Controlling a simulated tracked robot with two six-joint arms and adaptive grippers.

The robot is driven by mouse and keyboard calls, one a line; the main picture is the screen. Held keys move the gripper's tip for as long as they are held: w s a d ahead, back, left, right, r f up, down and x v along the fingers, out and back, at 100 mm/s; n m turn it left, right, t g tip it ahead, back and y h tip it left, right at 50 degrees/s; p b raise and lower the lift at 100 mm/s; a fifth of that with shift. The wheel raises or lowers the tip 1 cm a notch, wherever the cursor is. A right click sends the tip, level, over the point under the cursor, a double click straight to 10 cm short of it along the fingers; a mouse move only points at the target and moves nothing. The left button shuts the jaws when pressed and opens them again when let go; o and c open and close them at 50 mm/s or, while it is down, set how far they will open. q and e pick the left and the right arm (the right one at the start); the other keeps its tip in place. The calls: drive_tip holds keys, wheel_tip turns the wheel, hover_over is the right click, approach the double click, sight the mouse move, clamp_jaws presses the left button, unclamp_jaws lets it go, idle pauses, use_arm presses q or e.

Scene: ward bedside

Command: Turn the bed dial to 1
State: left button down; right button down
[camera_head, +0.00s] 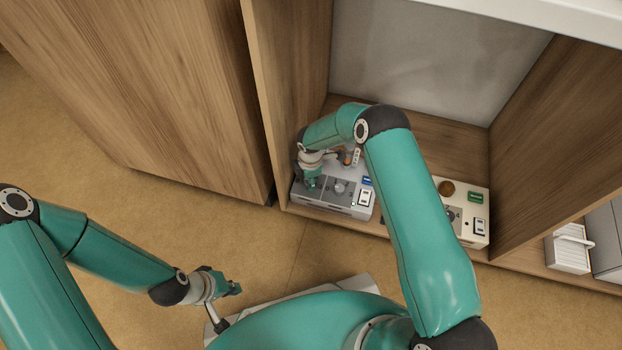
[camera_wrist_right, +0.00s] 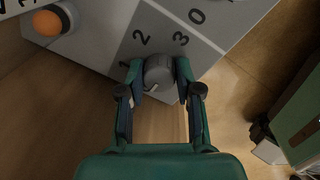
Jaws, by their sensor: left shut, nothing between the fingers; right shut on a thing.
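The numbered grey dial (camera_wrist_right: 158,70) sits on a dark grey panel patch in the right wrist view. The figures 1, 2, 3 and 0 are printed around it. The fingers of my right gripper (camera_wrist_right: 158,84) are on both sides of this dial and shut on it. I cannot make out where its pointer stands. In the head view my right gripper (camera_head: 311,183) is at the left end of the grey control box (camera_head: 330,206) and hides the dial there. My left gripper (camera_head: 228,288) is shut and empty, low over the floor, away from the box.
An orange button (camera_wrist_right: 47,22) is near the dial. Another grey knob (camera_head: 340,187) is on the same box. A cream box (camera_head: 479,207) stands to its right in the wooden shelf (camera_head: 451,145). The shelf's left wall is close to my right gripper.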

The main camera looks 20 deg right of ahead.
drive_tip(key=shift+s+f, duration=0.1)
drive_tip(key=shift+s, duration=0.1)
drive_tip(key=shift+f+m+b, duration=0.1)
drive_tip(key=shift+m+b, duration=0.55)
drive_tip(key=shift+m, duration=0.25)
drive_tip(key=m+b, duration=0.2)
drive_tip(key=m, duration=0.1)
drive_tip(key=shift+a+m, duration=0.15)
drive_tip(key=shift+m, duration=0.15)
drive_tip(key=m+b, duration=0.1)
drive_tip(key=m, duration=0.2)
drive_tip(key=shift+s+b, duration=0.1)
drive_tip(key=shift+b, duration=0.25)
drive_tip(key=shift+a+m+b, duration=0.1)
drive_tip(key=shift+m+b, duration=0.5)
drive_tip(key=shift+m, duration=1.1)
